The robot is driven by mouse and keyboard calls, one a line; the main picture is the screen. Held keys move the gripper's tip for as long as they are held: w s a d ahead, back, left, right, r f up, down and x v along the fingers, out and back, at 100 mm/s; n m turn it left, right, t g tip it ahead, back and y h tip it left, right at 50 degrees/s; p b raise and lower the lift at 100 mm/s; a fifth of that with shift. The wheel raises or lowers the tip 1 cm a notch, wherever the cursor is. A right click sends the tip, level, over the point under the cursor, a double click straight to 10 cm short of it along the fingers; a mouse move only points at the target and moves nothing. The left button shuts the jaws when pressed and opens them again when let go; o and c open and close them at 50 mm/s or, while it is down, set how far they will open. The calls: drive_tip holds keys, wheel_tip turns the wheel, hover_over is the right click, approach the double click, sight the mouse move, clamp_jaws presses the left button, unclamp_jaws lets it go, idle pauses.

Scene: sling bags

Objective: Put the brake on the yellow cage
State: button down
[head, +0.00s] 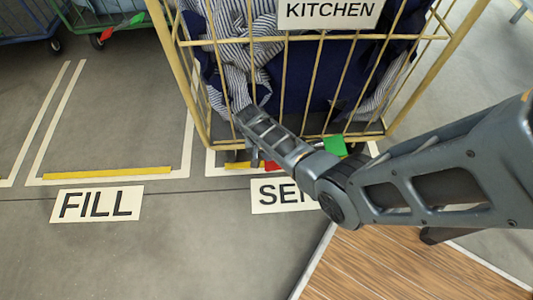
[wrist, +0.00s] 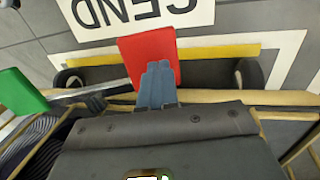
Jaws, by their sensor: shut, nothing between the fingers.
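The yellow cage (head: 183,80) stands in the SEND bay, with a KITCHEN sign (head: 328,12) on its front and striped and dark blue cloth inside. At its foot are a red pedal (head: 271,165) and a green pedal (head: 335,146). My gripper (head: 254,157) is shut and empty, low at the cage front by the red pedal. In the wrist view the closed fingers (wrist: 157,70) overlap the red pedal (wrist: 146,48); I cannot tell whether they touch it. The green pedal (wrist: 20,92) is to the left there. My arm hides part of the cage foot.
The SEND sign (wrist: 145,14) lies on the floor in front of the cage, partly covered by my arm in the head view. The FILL bay (head: 115,125) to the left is empty. A blue cage (head: 105,10) stands at the upper left. A wooden surface (head: 400,265) lies at lower right.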

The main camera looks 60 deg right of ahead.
drive_tip(key=w+p+v, duration=0.1)
drive_tip(key=p+v, duration=0.4)
drive_tip(key=v, duration=0.7)
drive_tip(key=shift+a, duration=0.35)
drive_tip(key=s+a+n+t, duration=0.3)
drive_tip(key=s+t, duration=0.1)
drive_tip(key=s, duration=0.4)
drive_tip(key=s+a+n+t, duration=0.2)
drive_tip(key=s+a+t, duration=0.15)
drive_tip(key=s, duration=0.35)
drive_tip(key=s+a+r+n+t, duration=0.2)
drive_tip(key=s+a+r+t, duration=0.15)
drive_tip(key=s+r, duration=0.35)
drive_tip(key=s+a+r+n+t+y, duration=0.1)
drive_tip(key=s+a+r+t, duration=0.1)
drive_tip(key=r, duration=0.7)
drive_tip(key=s+a+r+n+t, duration=0.1)
drive_tip(key=s+a+r+t, duration=0.1)
drive_tip(key=r, duration=0.7)
drive_tip(key=s+a+r+n+t+y, duration=0.1)
drive_tip(key=s+a+r+t, duration=0.1)
drive_tip(key=r, duration=0.7)
wheel_tip(320, 180, up, 21)
drive_tip(key=p, duration=2)
drive_tip(key=shift+s+d, duration=0.2)
drive_tip(key=shift+s, duration=0.1)
